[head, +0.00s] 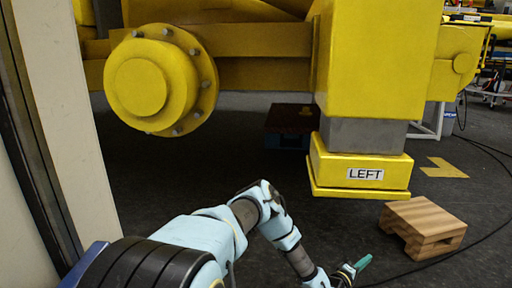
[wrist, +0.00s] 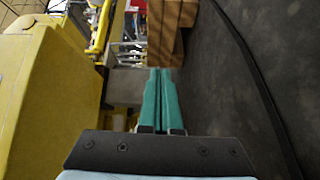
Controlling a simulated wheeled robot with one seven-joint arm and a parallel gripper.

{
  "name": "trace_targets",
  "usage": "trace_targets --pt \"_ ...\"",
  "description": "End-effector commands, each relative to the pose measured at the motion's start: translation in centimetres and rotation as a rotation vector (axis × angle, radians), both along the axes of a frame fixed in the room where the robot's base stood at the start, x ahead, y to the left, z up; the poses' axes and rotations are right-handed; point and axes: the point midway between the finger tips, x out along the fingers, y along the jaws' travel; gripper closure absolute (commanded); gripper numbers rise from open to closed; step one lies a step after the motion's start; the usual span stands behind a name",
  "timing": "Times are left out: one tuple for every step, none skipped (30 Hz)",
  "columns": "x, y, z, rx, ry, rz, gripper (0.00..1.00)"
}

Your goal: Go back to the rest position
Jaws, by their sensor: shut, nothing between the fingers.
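My gripper (head: 358,266) is low at the bottom of the head view, left of and in front of a wooden block. In the wrist view its two teal fingers (wrist: 160,75) lie together, shut, with nothing between them. My light blue arm reaches out from the bottom of the head view.
The wooden block (head: 424,226) lies on the dark floor; it also shows in the wrist view (wrist: 164,35). A yellow machine foot labelled LEFT (head: 362,172) stands behind it. A yellow round hub (head: 150,85) is at upper left. A pale post (head: 65,130) stands at left. A black cable (head: 440,258) runs along the floor.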

Motion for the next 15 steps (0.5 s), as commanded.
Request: trace_targets --pt "0.4 0.0 0.5 0.011 -0.009 -0.005 1.0" --pt "0.5 0.0 0.6 0.02 -0.011 -0.009 1.0" --pt "0.6 0.0 0.7 0.034 -0.014 -0.014 1.0" --pt "0.7 0.0 0.8 0.043 -0.017 -0.018 1.0" --pt "0.8 0.0 1.0 0.053 -0.02 -0.021 1.0" --pt "1.0 0.1 1.2 0.066 -0.025 -0.027 1.0" --pt "1.1 0.1 1.3 0.078 -0.028 -0.032 1.0" --pt "1.3 0.1 1.5 0.089 -0.032 -0.037 1.0" --pt "1.5 0.2 1.7 0.108 -0.038 -0.044 1.0" --pt "1.6 0.3 1.9 0.123 -0.042 -0.049 1.0" --pt "1.9 0.4 2.2 0.139 -0.047 -0.055 1.0" --pt "2.1 0.5 2.5 0.161 -0.054 -0.063 1.0" --pt "2.3 0.6 2.7 0.181 -0.06 -0.072 1.0" --pt "2.5 0.7 3.0 0.2 -0.067 -0.078 1.0" --pt "2.8 0.9 3.3 0.228 -0.074 -0.088 1.0"
